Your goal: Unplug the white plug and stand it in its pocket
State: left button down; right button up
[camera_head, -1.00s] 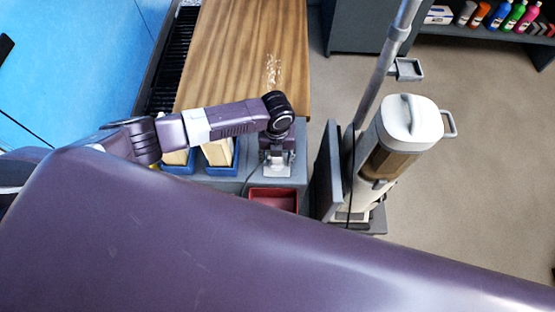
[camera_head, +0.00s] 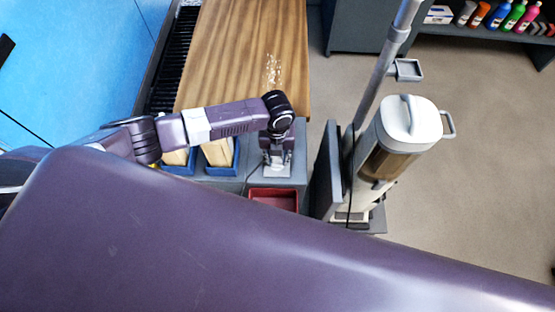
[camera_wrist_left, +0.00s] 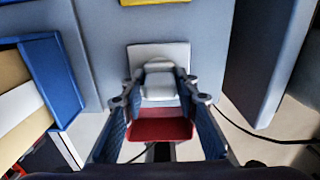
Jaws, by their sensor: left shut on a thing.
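The white plug (camera_wrist_left: 160,84) is at a pale square plate (camera_wrist_left: 160,54) on the grey surface in the left wrist view. I cannot tell whether it is still seated. My left gripper (camera_wrist_left: 163,92) is closed on it, with a finger on each side. In the head view my left gripper (camera_head: 276,160) is above the plate (camera_head: 277,171), and the plug is mostly hidden. A red open tray (camera_head: 274,194) lies just in front; it also shows between my fingers in the wrist view (camera_wrist_left: 160,131). I cannot make out a plug pocket. My right gripper is not in view.
Blue bins (camera_head: 220,170) with tan contents stand left of the gripper. A dark upright panel (camera_head: 327,170) and a vacuum-like machine (camera_head: 398,140) stand to the right. A black cord (camera_wrist_left: 250,132) runs right in the wrist view. A wooden top (camera_head: 245,60) lies behind.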

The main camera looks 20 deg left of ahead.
pick_arm(q)
jog(key=shift+r+p, duration=2.6)
jog(key=shift+r, duration=0.25)
notch_tip(320, 180, up, 3)
jog(key=p, duration=0.3)
